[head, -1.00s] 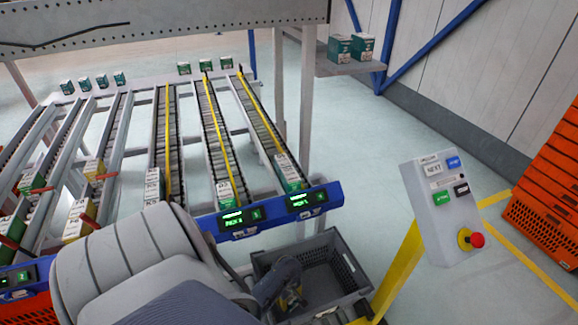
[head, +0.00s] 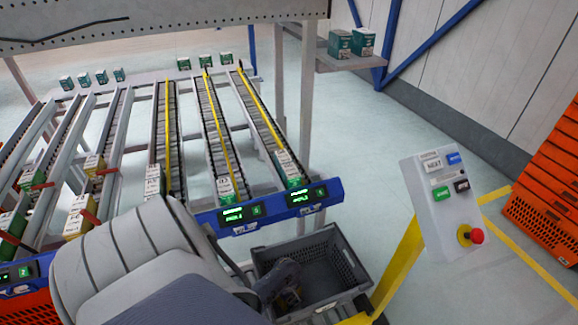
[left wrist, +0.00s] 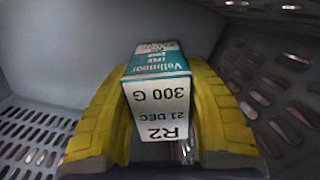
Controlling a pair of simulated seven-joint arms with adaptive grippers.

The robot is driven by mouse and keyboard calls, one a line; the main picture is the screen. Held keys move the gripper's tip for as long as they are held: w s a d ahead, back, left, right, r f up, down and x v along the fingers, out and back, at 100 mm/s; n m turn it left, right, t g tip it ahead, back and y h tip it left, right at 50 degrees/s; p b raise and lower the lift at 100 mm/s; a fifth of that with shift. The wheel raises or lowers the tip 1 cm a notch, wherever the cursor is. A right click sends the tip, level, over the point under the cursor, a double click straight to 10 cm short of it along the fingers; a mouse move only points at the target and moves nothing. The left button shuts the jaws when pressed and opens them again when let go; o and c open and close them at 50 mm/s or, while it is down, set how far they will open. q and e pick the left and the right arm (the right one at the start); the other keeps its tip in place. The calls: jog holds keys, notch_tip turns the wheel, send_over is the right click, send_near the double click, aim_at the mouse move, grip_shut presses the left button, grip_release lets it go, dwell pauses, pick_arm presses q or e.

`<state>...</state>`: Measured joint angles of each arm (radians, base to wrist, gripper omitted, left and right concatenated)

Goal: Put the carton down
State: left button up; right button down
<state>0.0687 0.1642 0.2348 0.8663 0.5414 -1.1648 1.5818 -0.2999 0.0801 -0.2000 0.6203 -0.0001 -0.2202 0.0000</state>
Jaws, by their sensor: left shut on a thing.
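The carton (left wrist: 160,85) is teal and white with printed text, including "300 G" and "R2". My left gripper (left wrist: 158,110) is shut on it, with a yellow finger pad on each side. Grey perforated tote walls surround them in the left wrist view. In the head view my left gripper (head: 290,297) is down inside the grey tote (head: 352,262), toward its left side. The carton is hidden there behind the gripper and arm. Whether the carton touches the tote floor cannot be told. My right gripper is not in view.
Sloping roller lanes (head: 222,140) hold several cartons behind a blue rail with green displays (head: 240,215). A control box (head: 447,205) with a red button stands right of the tote. Orange totes (head: 550,205) are stacked at far right. The tote's right part looks empty.

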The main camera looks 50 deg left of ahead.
pick_arm(q)
jog(key=shift+f, duration=0.3)
jog(key=o, duration=1.3)
jog(key=shift+a+r, duration=0.15)
jog(key=shift+r, duration=3)
jog(key=shift+a+r, duration=0.1)
jog(key=shift+r, duration=3.05)
